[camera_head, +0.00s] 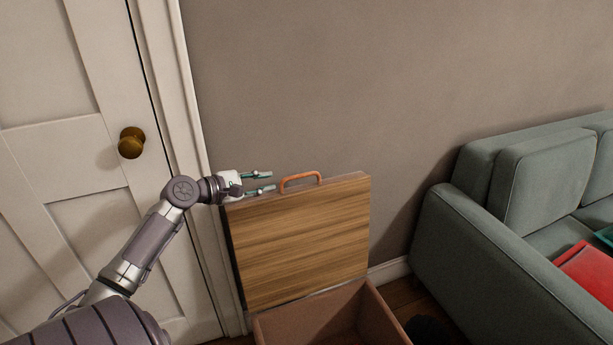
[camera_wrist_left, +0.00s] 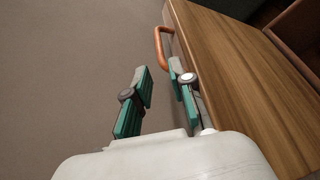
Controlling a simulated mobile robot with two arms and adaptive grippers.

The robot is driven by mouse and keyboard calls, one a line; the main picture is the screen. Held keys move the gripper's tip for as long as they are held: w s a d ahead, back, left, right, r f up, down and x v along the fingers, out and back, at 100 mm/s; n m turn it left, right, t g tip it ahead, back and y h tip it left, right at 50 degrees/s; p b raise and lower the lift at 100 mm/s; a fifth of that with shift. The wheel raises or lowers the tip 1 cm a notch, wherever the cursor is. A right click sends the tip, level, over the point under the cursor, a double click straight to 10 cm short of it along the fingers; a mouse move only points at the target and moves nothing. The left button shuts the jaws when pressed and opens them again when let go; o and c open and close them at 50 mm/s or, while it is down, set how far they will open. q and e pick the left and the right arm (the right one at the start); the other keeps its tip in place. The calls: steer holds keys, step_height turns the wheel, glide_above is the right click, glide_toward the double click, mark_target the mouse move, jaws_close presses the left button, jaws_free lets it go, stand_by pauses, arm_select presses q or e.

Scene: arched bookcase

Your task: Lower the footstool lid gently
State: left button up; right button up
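The footstool lid (camera_head: 305,240) is a wooden panel standing raised at the back of the open footstool box (camera_head: 335,315). An orange-brown handle (camera_head: 300,178) sits on the lid's top edge. My left gripper (camera_head: 270,181) is at the lid's upper left corner, pointing right toward the handle, with its fingers apart and nothing between them. In the left wrist view, the open fingers (camera_wrist_left: 158,85) show beside the lid (camera_wrist_left: 245,70), with the handle (camera_wrist_left: 163,48) just beyond the tips. Whether a finger touches the lid is unclear. My right gripper is not in view.
A white panelled door (camera_head: 70,150) with a brass knob (camera_head: 131,142) stands at left. A grey-green sofa (camera_head: 480,250) with a red item (camera_head: 590,272) is at right. A bare wall (camera_head: 400,80) is close behind the lid.

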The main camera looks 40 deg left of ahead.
mark_target(298, 177)
arm_select(q)
steer(key=b+x, duration=0.1)
steer(key=x, duration=1.1)
steer(key=shift+f+b, duration=0.1)
steer(key=shift+b, duration=0.25)
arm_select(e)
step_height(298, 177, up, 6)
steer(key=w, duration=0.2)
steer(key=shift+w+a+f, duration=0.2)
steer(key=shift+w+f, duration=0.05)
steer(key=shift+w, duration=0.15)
arm_select(q)
jaws_close()
